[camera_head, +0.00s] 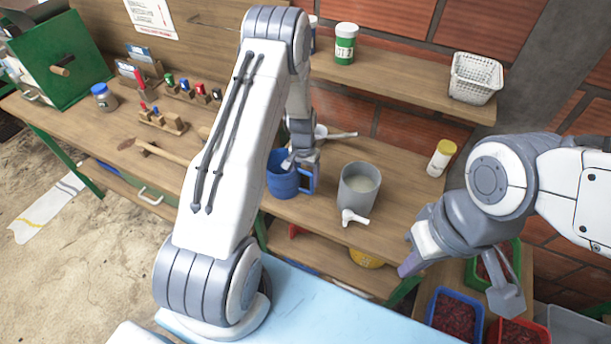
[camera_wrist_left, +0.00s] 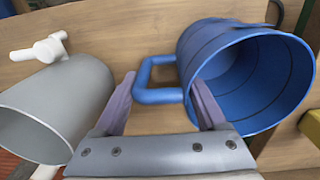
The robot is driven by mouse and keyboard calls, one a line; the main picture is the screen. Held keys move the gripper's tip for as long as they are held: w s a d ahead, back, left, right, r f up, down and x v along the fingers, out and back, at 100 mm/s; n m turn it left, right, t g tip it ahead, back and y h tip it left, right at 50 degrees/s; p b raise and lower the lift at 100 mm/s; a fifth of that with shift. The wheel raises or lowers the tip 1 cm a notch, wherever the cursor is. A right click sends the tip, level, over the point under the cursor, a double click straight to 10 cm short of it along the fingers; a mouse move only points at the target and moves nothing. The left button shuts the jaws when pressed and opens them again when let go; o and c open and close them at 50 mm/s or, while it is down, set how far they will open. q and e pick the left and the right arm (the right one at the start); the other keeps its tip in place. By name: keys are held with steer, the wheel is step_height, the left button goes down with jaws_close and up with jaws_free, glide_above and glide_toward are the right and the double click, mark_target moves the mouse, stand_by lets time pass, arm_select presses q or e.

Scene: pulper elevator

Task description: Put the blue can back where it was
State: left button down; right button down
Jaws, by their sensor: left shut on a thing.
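The blue can (camera_head: 282,181) is a mug-like vessel with a side handle, at the bench's front edge, left of the grey pot. I cannot tell whether it rests on the wood or hangs just above it. My left gripper (camera_head: 300,160) is at its handle side. In the left wrist view the can (camera_wrist_left: 262,75) lies open mouth toward the camera, its handle between the fingers of my left gripper (camera_wrist_left: 162,108), one finger against the can's rim. My right gripper (camera_head: 412,262) hangs in front of the bench at the right, away from the can; its finger gap is not clear.
A grey pot (camera_head: 357,192) with a white tap stands close right of the can. A white bottle with a yellow lid (camera_head: 440,158) is farther right. A shelf (camera_head: 400,80) overhangs the bench. A wooden mallet (camera_head: 150,150) lies to the left. Crates (camera_head: 455,312) stand low right.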

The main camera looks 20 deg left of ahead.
arm_select(q)
jaws_free()
